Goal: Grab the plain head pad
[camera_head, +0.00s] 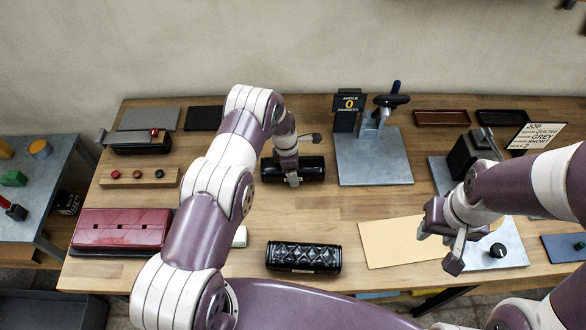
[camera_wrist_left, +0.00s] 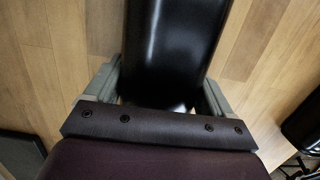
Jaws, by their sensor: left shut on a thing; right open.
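The plain head pad (camera_head: 312,169) is a smooth, glossy black roll lying across the middle of the wooden table. My left gripper (camera_head: 293,180) reaches down over it from above and is shut on it. In the left wrist view the smooth black pad (camera_wrist_left: 172,45) sits between the two grey fingers of my left gripper (camera_wrist_left: 165,85). A quilted black head pad (camera_head: 303,257) lies nearer the table's front edge, apart from the gripper. My right gripper (camera_head: 437,243) is open and empty, above the right part of the table by a tan sheet.
A grey stand with a black lever (camera_head: 375,155) is right of the plain pad. A tan sheet (camera_head: 400,242) lies front right. A red case (camera_head: 122,229) and a wooden strip with knobs (camera_head: 139,178) are left. A job card (camera_head: 537,135) stands back right.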

